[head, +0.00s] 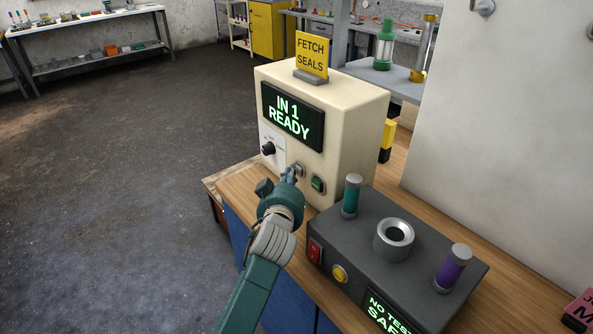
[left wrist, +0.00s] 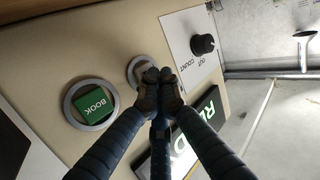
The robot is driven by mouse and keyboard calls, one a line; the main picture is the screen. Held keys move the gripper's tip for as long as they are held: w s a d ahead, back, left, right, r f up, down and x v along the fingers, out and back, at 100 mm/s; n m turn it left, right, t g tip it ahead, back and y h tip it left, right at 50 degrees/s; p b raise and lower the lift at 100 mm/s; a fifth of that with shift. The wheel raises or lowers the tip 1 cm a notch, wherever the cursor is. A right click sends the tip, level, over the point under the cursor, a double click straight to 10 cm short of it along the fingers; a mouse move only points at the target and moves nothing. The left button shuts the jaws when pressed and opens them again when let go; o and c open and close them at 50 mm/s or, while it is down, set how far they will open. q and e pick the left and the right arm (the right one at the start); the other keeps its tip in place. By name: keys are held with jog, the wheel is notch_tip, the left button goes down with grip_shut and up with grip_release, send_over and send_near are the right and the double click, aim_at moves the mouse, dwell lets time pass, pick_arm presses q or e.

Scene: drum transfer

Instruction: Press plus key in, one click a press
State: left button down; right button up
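A beige box (head: 330,125) stands on the bench with a lit display (head: 292,117) reading "IN 1 READY". A metal-ringed key (head: 299,168) sits on its front, left of the green BOOK button (head: 318,184). My left gripper (head: 291,175) is at this ringed key. In the left wrist view, the fingertips (left wrist: 159,88) are together with nothing seen between them, overlapping the key's ring (left wrist: 137,67). They hide the key's face and any plus mark; I cannot tell if they touch. The BOOK button (left wrist: 93,103) is beside them. My right gripper is not in view.
A black knob (head: 268,149) on a white plate is left of the key. A dark console (head: 400,255) with teal (head: 351,197) and purple (head: 453,268) cylinders stands close on the right. A yellow "FETCH SEALS" sign (head: 312,55) tops the box. Floor at left is clear.

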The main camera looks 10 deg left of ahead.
pick_arm(q)
jog(key=shift+s, duration=0.1)
jog(key=s+a+p, duration=0.3)
jog(key=s+a, duration=0.1)
jog(key=shift+s, duration=0.35)
jog(key=shift+d, duration=0.1)
dwell(1.9)
